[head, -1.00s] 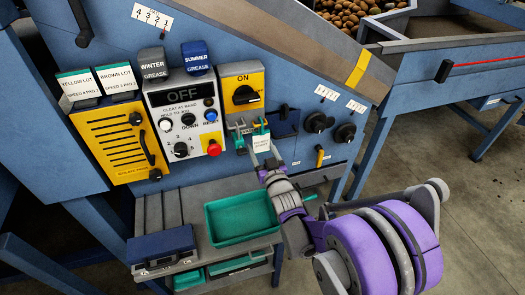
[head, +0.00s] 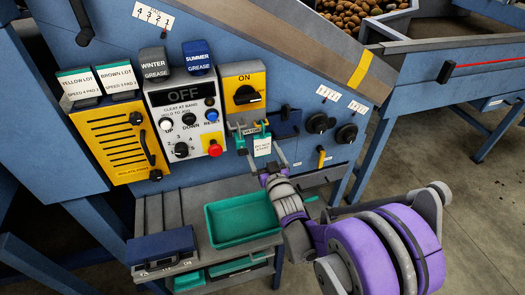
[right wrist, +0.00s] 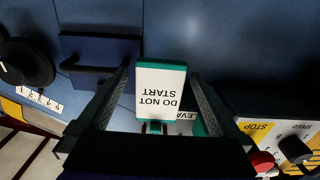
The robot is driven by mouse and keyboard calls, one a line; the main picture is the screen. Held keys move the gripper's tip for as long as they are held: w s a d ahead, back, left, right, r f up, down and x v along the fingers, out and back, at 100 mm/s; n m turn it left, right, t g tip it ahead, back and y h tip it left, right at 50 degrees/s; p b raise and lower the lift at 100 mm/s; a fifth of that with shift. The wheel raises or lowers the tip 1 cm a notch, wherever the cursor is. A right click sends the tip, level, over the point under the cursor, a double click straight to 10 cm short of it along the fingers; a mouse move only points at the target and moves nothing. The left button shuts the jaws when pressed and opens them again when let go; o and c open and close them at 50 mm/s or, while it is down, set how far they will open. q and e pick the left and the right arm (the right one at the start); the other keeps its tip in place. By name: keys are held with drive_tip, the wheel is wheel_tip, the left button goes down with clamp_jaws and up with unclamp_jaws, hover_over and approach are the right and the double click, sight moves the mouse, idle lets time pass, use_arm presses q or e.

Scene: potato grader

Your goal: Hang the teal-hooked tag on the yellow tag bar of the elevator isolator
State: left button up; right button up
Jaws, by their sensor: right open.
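The tag (head: 262,146) is a white card reading DO NOT START with teal edging. It hangs upright just below the yellow elevator isolator (head: 243,82), whose black knob sits under the word ON. In the right wrist view the tag (right wrist: 161,90) stands between my fingers, with teal at its top and bottom. My right gripper (head: 266,160) is open, with a finger on each side of the tag and gaps beside it. The hook and yellow bar are too small and covered to tell whether the hook is seated. My left gripper is not in view.
The control panel (head: 183,103) with OFF display and red button is left of the isolator. A blue bracket (head: 286,122) and black knobs (head: 320,123) are to its right. A green tray (head: 240,222) sits on the shelf below, with a blue scale (head: 160,246) at left.

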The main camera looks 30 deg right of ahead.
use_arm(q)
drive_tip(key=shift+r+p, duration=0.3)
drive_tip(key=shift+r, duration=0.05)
use_arm(e)
drive_tip(key=v, duration=1)
drive_tip(key=shift+s, duration=0.3)
